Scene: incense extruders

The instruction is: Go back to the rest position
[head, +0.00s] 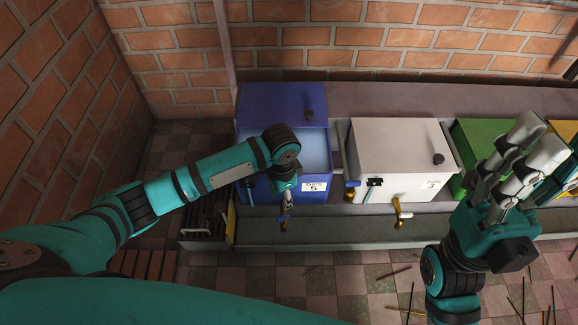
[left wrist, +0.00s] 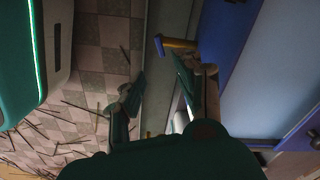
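My left gripper (head: 286,199) is in front of the blue extruder box, pointing down beside its front tap. In the left wrist view its two fingers (left wrist: 158,95) stand apart with nothing clearly between them. The blue box (head: 316,186) has its lid (head: 268,103) back and a pale blue inside showing. A brass tap with a blue handle (left wrist: 178,44) shows close to the fingers in the left wrist view. My right gripper (head: 512,168) is raised at the right, over part of the green box. Whether its fingers are open is unclear.
A white box (head: 398,160) with a brass tap (head: 402,212) stands right of the blue one. A green box (head: 478,140) and a partly hidden yellow box (head: 564,130) follow. A slatted rack (head: 207,222) is at the left. Thin sticks lie on the tiled floor (head: 340,285).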

